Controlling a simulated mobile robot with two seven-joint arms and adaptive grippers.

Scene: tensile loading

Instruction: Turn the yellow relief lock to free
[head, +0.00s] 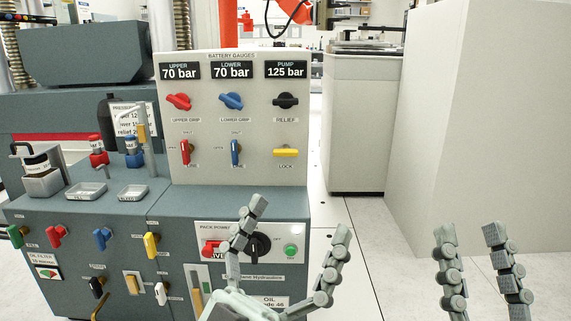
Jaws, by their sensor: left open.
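The yellow relief lock (285,152) is a small bar handle on the light gauge panel (255,58), at its lower right. It lies horizontal, below the black relief knob (286,100), with a label reading LOCK just under it. My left gripper (298,220) is open and empty, below the lock and in front of the lower cabinet. Its fingers partly cover the pack power panel. My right gripper (470,232) is at the lower right, its fingers apart with nothing between them, far from the lock.
Red (185,152) and blue (236,152) upright handles stand left of the lock, with red and blue knobs above. The displays read 70, 70 and 125 bar. Trays and bottles occupy the bench at left. A pale cabinet (362,125) stands right; floor between is clear.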

